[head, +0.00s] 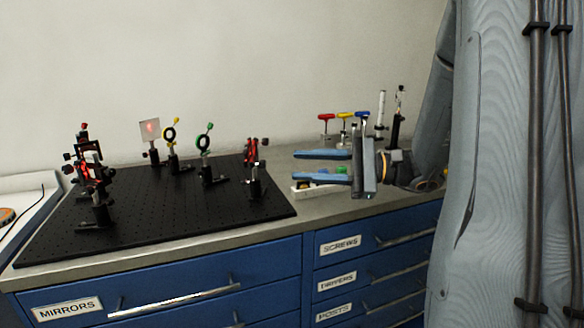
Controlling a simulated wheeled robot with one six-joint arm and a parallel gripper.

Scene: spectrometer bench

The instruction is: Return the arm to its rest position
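My gripper (308,165) is in the head view right of centre, over the bench top. Its two blue fingers point left and stand apart, with no object held between them. It is to the right of the black optical breadboard (150,232). Part of my arm is hidden behind the large grey wood-grained body at the right.
The breadboard carries red-lit mounts (92,172), a card with a red spot (150,129), a yellow ring mount (170,134), a green ring mount (203,143) and a red mount (252,155). Coloured-handled drivers (343,116) stand behind my gripper. A white tray (312,191) lies below it. Blue labelled drawers (190,297) are shut.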

